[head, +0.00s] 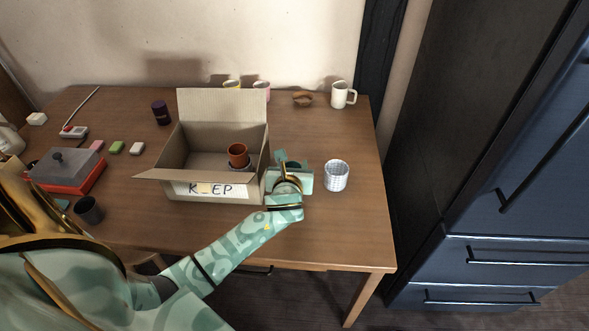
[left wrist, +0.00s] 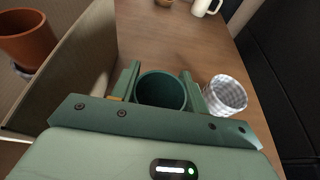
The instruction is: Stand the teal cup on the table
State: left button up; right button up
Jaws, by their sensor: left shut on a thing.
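The teal cup (left wrist: 161,91) shows in the left wrist view, upright with its open mouth toward the camera, between the two fingers of my left gripper (left wrist: 157,88). In the head view my left gripper (head: 291,176) is just right of the cardboard box, and it hides most of the cup. It is shut on the cup. The cup is over the wooden table (head: 330,235); I cannot tell whether its base touches the top. My right gripper is not in view.
The cardboard box (head: 222,190) marked KEEP holds a terracotta pot (head: 238,152). A white checkered cup (head: 336,176) stands close to the gripper's right. The table's front right is clear.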

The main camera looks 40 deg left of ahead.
pick_arm(q)
jog(key=shift+s+r, duration=0.1)
jog(key=shift+r, duration=0.05)
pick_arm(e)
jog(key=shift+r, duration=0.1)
pick_arm(q)
jog(key=o, duration=1.3)
jog(key=shift+o, duration=0.2)
jog(key=shift+s+d+r+p, duration=0.15)
jog(key=shift+s+p, duration=0.05)
jog(key=shift+p, duration=0.1)
jog(key=p+v, duration=0.3)
jog(key=v, duration=0.8)
jog(key=shift+s+p, duration=0.2)
jog(key=shift+p, duration=0.2)
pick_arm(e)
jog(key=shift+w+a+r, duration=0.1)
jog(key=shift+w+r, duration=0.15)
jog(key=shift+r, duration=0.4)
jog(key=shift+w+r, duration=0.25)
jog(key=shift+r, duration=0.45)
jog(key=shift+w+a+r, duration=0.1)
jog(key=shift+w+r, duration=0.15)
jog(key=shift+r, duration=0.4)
pick_arm(q)
jog(key=shift+d, duration=0.15)
